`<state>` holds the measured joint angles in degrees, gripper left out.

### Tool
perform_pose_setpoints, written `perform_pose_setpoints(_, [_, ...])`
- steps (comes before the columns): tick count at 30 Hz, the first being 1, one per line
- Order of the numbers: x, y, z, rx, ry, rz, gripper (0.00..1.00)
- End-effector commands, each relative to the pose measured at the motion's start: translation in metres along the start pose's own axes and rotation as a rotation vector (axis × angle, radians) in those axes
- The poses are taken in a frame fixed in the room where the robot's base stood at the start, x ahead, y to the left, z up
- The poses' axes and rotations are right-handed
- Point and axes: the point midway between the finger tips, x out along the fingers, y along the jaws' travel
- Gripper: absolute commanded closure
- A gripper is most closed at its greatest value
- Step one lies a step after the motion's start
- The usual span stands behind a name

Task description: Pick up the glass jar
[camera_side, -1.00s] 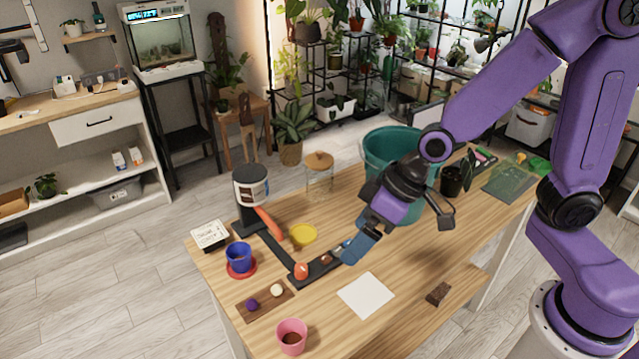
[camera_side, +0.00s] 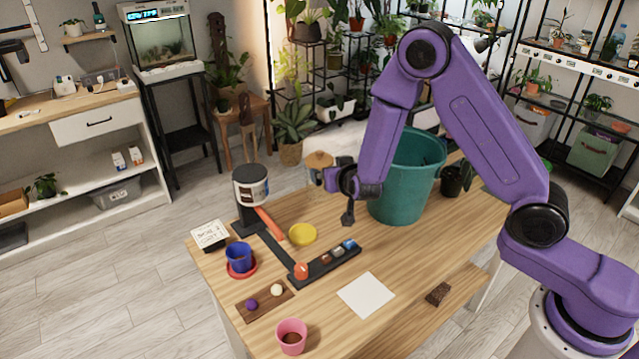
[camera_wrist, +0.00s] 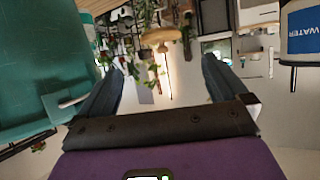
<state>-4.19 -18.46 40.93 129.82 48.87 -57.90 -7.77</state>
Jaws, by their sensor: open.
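The glass jar (camera_side: 318,160) has a round cork-coloured lid and a clear body. In the side view it stands at the table's back edge, its lower part hidden behind my gripper (camera_side: 331,180). In the wrist view the jar's lid (camera_wrist: 160,34) shows ahead, at the top middle. My gripper is open there, with its two blue-grey fingers (camera_wrist: 166,72) spread to either side of the view below the lid. The clear body is hard to make out. I cannot tell whether the fingertips reach around it. Nothing is held.
A large teal bucket (camera_side: 402,185) stands close to the right of my gripper, and fills the left of the wrist view. A white canister (camera_side: 250,185) on a black stand is at the left. A yellow dish (camera_side: 303,235) and a black tray (camera_side: 318,272) lie in front.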

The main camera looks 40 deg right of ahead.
Motion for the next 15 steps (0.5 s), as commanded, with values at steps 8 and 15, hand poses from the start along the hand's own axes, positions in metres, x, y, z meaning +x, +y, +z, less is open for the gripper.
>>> perform_pose_setpoints(8, [0.044,0.002,0.0,0.003,0.001,0.005,0.0])
perform_pose_setpoints(15, [0.083,0.001,0.0,0.002,0.0,0.003,0.0])
